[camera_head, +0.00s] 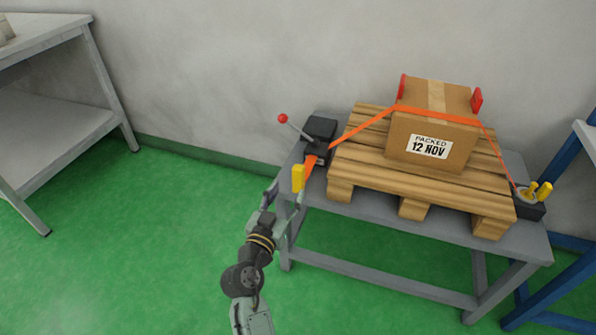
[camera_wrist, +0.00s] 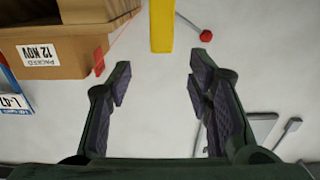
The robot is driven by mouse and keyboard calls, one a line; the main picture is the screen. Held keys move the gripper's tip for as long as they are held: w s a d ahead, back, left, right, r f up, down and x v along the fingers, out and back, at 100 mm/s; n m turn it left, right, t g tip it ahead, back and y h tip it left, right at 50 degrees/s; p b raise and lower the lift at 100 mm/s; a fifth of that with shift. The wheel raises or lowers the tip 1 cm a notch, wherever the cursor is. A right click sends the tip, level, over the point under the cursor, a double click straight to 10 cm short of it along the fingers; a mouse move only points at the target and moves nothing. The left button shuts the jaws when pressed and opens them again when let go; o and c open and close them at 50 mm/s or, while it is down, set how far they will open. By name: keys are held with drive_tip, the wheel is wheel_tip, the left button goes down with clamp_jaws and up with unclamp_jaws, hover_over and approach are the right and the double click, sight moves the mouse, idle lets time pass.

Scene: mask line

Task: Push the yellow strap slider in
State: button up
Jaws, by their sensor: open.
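A yellow upright block (camera_head: 298,178), which looks like the strap slider, stands at the left front of the grey table, by the lower end of the orange strap (camera_head: 360,127). It also shows as a yellow bar (camera_wrist: 161,25) at the top of the wrist view. My gripper (camera_head: 287,192) is open and empty just in front of it. In the wrist view my fingers (camera_wrist: 160,75) are spread wide, with the yellow bar beyond the tips and roughly centred between them. I cannot tell whether anything touches.
A black tensioner (camera_head: 319,130) with a red-knobbed lever (camera_head: 283,118) sits behind the block. A strapped carton (camera_head: 455,140) stands on a wooden pallet (camera_head: 380,180) to the right. Another black fitting (camera_head: 530,208) with yellow parts is at the right end. Green floor is clear at left.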

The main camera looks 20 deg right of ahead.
sight(297, 172)
drive_tip(key=p+x, duration=0.2)
drive_tip(key=x, duration=0.8)
drive_tip(key=shift+w+d+r+p, duration=0.1)
drive_tip(key=shift+w+p, duration=0.05)
drive_tip(key=shift+p, duration=0.2)
clamp_jaws()
idle(0.3)
